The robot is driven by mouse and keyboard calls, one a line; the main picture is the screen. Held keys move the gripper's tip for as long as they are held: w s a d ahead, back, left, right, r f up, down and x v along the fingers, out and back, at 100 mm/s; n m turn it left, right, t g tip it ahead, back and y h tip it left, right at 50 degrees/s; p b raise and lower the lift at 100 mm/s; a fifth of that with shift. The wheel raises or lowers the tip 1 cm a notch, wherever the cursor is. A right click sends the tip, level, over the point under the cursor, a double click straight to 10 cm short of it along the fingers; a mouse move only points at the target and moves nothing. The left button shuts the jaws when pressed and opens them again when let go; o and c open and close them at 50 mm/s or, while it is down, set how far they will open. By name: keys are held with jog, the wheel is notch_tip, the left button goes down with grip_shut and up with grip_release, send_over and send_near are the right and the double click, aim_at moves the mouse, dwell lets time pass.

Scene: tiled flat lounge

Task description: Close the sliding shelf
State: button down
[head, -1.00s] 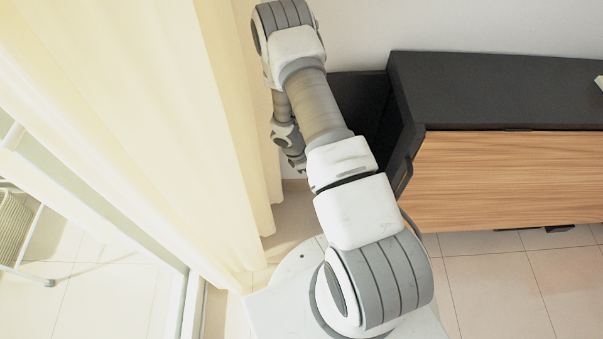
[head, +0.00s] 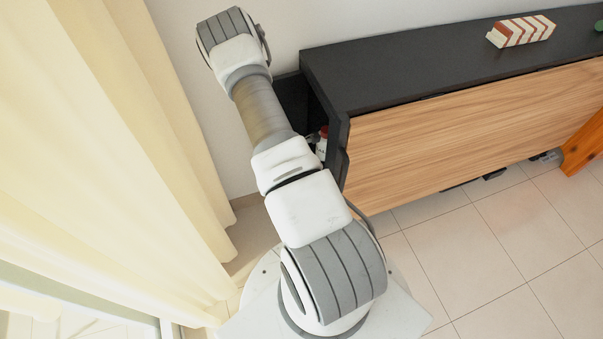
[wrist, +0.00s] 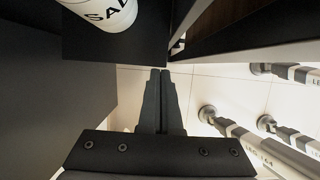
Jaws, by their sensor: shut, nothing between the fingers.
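The sliding shelf (head: 290,98) is a dark unit at the left end of the long cabinet in the head view. It stands out from that end, and my arm covers much of it. A bottle with a red cap (head: 322,143) shows beside my arm there. In the wrist view, a dark shelf surface (wrist: 125,48) carries a white container with black letters (wrist: 100,12). My gripper (wrist: 160,72) is shut and empty, its fingertips just below that dark surface in the picture. Whether they touch it I cannot tell. In the head view my gripper is hidden behind my arm.
The cabinet (head: 420,65) has a black top and wood front. A red-and-white striped object (head: 521,31) lies on top. Cream curtains (head: 120,130) hang close on the left. Tiled floor (head: 500,250) is clear at right. White lettered legs (wrist: 260,145) show in the wrist view.

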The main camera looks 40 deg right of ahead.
dwell(0.4)
jog(key=w+a+r+p, duration=0.3)
jog(key=a+r, duration=0.4)
jog(key=r, duration=0.2)
jog(key=shift+r+p, duration=0.15)
jog(key=shift+p, duration=0.2)
